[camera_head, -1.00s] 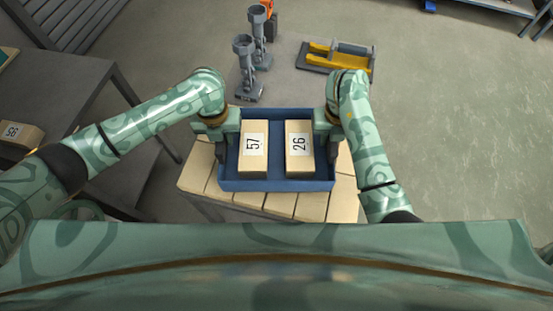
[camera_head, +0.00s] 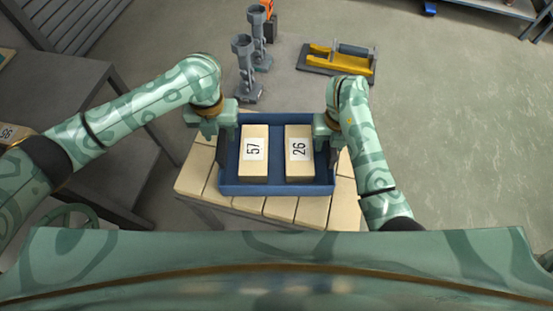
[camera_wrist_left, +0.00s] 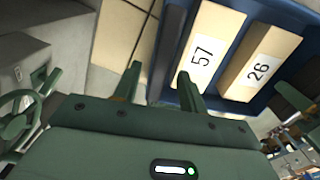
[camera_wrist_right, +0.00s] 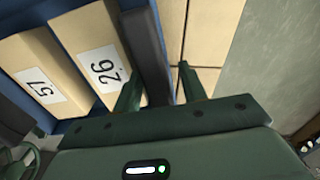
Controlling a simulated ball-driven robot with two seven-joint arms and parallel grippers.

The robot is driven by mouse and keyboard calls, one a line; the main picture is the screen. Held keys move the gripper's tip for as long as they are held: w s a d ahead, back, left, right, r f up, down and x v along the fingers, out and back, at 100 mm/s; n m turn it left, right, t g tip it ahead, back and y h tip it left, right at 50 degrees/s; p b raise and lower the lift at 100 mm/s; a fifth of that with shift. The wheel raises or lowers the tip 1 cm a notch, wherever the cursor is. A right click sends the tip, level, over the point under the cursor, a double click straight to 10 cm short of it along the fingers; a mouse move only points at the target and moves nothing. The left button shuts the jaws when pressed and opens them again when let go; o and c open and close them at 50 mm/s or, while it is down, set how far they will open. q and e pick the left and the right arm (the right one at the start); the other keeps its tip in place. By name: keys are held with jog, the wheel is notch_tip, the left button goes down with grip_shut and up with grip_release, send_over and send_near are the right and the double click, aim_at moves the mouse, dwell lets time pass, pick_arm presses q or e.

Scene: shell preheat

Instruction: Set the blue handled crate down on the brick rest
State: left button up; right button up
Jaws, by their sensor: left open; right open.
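The blue handled crate (camera_head: 277,189) sits level on the tan brick rest (camera_head: 280,208). Two tan boxes marked 57 (camera_head: 253,165) and 26 (camera_head: 299,165) stand inside it.
Grey stands (camera_head: 246,75) and a yellow and grey tool on a dark base (camera_head: 337,60) lie beyond the crate. A dark table (camera_head: 55,90) with a box on it stands at the left. The floor at the right is clear.

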pick_arm(q)
notch_tip(320, 180, up, 6)
jog(key=shift+r, duration=0.35)
pick_arm(e)
jog(key=shift+w+r, duration=0.1)
jog(key=shift+r, duration=0.05)
jog(key=r, duration=1)
jog(key=shift+w+r, duration=0.25)
jog(key=shift+r, duration=0.05)
jog(key=shift+s+r, duration=0.2)
jog(key=shift+r, duration=0.3)
jog(key=shift+s, duration=0.1)
